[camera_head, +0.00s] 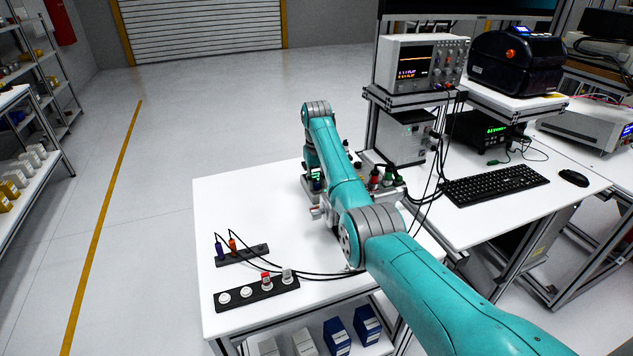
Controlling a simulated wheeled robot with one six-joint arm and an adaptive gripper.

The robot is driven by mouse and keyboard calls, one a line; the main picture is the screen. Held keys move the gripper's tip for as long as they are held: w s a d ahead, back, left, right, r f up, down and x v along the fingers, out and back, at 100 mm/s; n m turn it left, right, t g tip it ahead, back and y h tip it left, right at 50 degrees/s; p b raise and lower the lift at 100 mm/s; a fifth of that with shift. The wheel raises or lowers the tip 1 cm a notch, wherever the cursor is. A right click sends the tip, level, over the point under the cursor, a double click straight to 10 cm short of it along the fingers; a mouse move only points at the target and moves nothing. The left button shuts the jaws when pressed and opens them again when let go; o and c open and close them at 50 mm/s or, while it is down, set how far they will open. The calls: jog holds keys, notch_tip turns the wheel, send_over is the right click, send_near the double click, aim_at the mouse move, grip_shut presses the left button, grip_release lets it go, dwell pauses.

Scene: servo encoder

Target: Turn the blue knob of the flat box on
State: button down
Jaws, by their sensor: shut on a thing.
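My gripper (318,211) is only partly in view, low over the middle of the white table, at the end of my teal arm. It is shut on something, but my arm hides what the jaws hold. I cannot make out the flat box or its blue knob. Part of a small device with green lights (316,179) shows beside my wrist. Just right of my forearm, a unit with red, green and dark knobs or plugs (375,180) is partly hidden.
At the front left of the white table (240,195) lie a black strip with round knobs and a red switch (256,292) and a smaller strip with plugs (243,255). Black cables cross the table. An oscilloscope (420,62) and keyboard (497,183) stand at right.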

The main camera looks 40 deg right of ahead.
aim_at(317, 184)
jog(key=c, duration=0.9)
grip_release()
jog(key=shift+c, duration=0.2)
notch_tip(317, 184, up, 12)
